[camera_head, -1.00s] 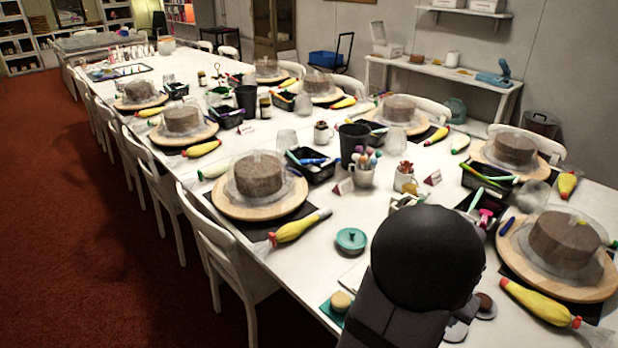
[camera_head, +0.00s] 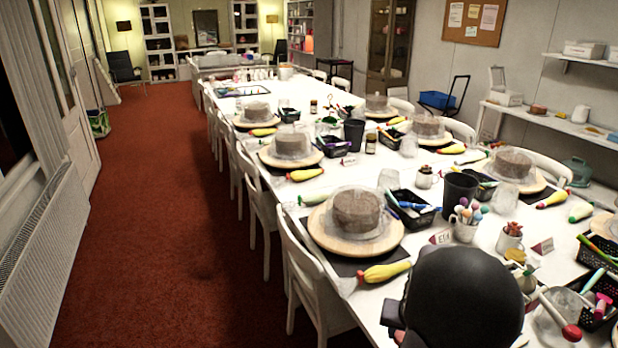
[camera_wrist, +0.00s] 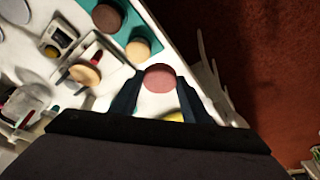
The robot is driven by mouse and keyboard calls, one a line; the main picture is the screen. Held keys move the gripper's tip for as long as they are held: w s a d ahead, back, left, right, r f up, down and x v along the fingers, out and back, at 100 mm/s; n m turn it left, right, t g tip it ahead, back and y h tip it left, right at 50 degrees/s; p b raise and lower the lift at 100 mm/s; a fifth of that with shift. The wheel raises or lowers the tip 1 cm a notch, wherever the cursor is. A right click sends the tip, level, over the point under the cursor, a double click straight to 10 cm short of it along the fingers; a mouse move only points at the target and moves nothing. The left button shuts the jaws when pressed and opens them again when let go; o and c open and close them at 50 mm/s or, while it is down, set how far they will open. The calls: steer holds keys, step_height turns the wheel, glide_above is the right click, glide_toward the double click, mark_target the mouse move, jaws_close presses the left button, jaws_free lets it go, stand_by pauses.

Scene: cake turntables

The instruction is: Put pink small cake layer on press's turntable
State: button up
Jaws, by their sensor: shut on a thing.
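My gripper (camera_wrist: 160,88) is shut on the pink small cake layer (camera_wrist: 160,77), a round pink disc between its two dark fingers in the wrist view. The layer is over the white table's edge area. In the head view a dark rounded part of my arm covers the lower right, and a small pinkish patch shows at its left side. Several wooden turntables bear brown cakes under clear covers; the nearest turntable (camera_head: 322,236) is left of my arm. I cannot tell which turntable is the press's.
A yellow piping bag (camera_head: 386,271), black cup (camera_head: 458,190) and tool basket (camera_head: 412,215) crowd the table (camera_head: 330,182). Open red floor lies left.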

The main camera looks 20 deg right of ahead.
steer(key=w+a+r+n+t+y+p, duration=0.15)
steer(key=w+a+n, duration=0.35)
steer(key=a, duration=0.9)
steer(key=w+a+r+n+y, duration=0.15)
steer(key=w+a+n, duration=0.35)
steer(key=a, duration=0.9)
steer(key=shift+m, duration=0.6)
steer(key=f, duration=0.1)
steer(key=s+f, duration=0.1)
steer(key=f, duration=0.1)
steer(key=s+f, duration=0.1)
steer(key=f, duration=0.1)
steer(key=shift+s+d, duration=0.15)
steer(key=shift+s, duration=0.1)
